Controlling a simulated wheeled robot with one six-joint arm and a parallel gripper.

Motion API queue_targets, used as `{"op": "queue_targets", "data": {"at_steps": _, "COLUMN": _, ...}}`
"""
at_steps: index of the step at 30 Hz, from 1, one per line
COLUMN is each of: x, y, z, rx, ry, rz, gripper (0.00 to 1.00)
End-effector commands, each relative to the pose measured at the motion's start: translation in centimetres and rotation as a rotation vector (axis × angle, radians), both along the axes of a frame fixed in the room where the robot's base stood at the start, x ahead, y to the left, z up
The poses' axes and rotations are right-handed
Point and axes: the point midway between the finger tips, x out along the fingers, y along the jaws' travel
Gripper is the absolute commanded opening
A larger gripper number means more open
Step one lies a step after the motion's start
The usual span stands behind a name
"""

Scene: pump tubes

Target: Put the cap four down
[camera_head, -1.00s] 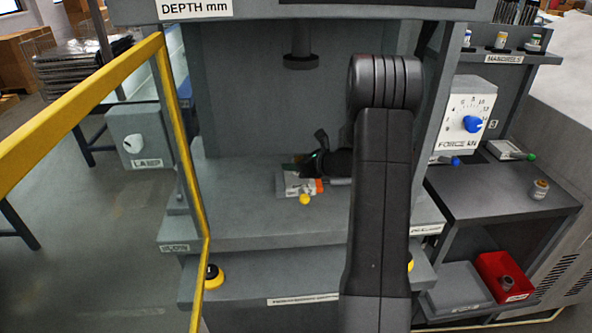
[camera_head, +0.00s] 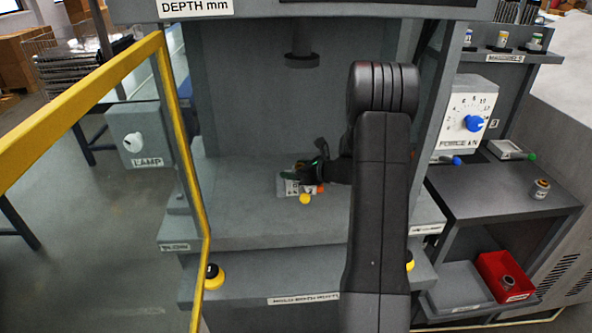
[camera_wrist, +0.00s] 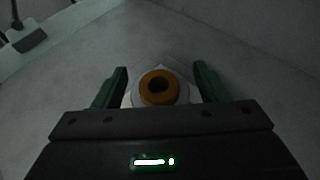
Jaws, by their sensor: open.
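My gripper (camera_wrist: 160,88) is open.
A yellow knob (camera_head: 305,199) is at the fixture's front. The press ram (camera_head: 302,61) hangs above and behind. A yellow rail (camera_head: 180,130) stands left. At right are a side shelf (camera_head: 500,190) with a small jar (camera_head: 540,189) and a red bin (camera_head: 503,275).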

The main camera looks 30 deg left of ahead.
Motion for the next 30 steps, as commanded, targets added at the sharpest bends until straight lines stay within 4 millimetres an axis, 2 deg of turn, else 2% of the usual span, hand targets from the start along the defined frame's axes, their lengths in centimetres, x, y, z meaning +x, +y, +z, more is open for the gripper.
{"op": "queue_targets", "data": {"at_steps": 3, "x": 0.0, "y": -0.2, "z": 0.5, "rx": 0.0, "ry": 0.0, "rz": -0.001, "gripper": 0.66}}
{"op": "queue_targets", "data": {"at_steps": 5, "x": -0.2, "y": -1.1, "z": 0.7, "rx": 0.0, "ry": -0.002, "rz": -0.002, "gripper": 0.66}}
{"op": "queue_targets", "data": {"at_steps": 15, "x": -1.7, "y": -7.6, "z": 3.5, "rx": 0.001, "ry": -0.001, "rz": -0.003, "gripper": 0.66}}
{"op": "queue_targets", "data": {"at_steps": 19, "x": -2.2, "y": -9.5, "z": 4.3, "rx": 0.0, "ry": -0.001, "rz": -0.002, "gripper": 0.66}}
{"op": "queue_targets", "data": {"at_steps": 24, "x": -2.5, "y": -10.6, "z": 4.8, "rx": 0.0, "ry": 0.0, "rz": -0.001, "gripper": 0.66}}
{"op": "queue_targets", "data": {"at_steps": 30, "x": -2.6, "y": -10.8, "z": 4.9, "rx": 0.0, "ry": 0.0, "rz": 0.0, "gripper": 0.66}}
